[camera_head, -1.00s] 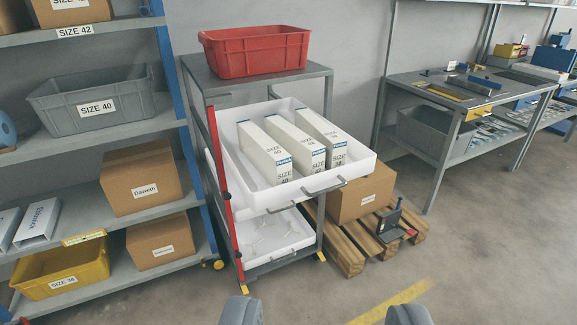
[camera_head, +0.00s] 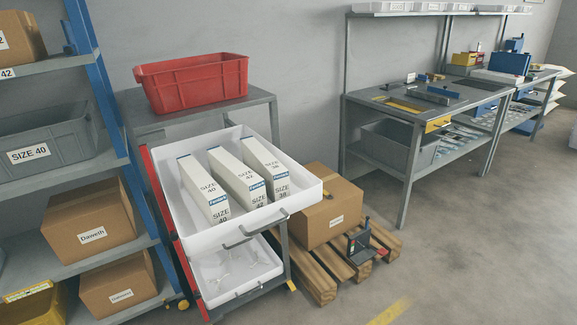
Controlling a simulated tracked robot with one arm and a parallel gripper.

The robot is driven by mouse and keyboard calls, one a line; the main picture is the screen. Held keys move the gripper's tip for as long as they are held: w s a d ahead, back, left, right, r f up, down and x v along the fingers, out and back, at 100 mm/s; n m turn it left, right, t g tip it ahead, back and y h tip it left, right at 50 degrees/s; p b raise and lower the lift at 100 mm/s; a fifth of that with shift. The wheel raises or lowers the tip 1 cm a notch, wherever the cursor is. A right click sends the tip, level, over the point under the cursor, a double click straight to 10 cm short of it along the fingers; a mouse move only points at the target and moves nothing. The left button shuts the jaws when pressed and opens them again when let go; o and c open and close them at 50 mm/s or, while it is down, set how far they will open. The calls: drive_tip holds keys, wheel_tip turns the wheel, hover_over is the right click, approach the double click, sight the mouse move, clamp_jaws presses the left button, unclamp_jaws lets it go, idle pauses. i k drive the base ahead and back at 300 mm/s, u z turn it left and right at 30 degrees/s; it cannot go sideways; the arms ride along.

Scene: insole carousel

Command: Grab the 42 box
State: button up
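The size 42 box (camera_head: 236,178) is a long white box with a blue "Footwork"-like mark on its near end. It is the middle of three boxes in the upper white tray (camera_head: 300,200) of the cart. The size 40 box (camera_head: 202,189) lies to its left and the size 38 box (camera_head: 265,167) to its right, with narrow gaps between them. My gripper does not show in this view, and nothing is seen touching the boxes.
A lower white tray (camera_head: 240,277) sits beneath. A shelf with a grey size 40 bin (camera_head: 45,148) is at left. A pallet (camera_head: 322,278) with a cardboard box (camera_head: 326,212) is at right. Floor is clear front right.

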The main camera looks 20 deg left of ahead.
sight(246, 186)
drive_tip(key=z, duration=0.15)
drive_tip(key=i, duration=0.9)
drive_tip(key=u, duration=0.5)
drive_tip(key=i, duration=0.6)
drive_tip(key=u, duration=0.55)
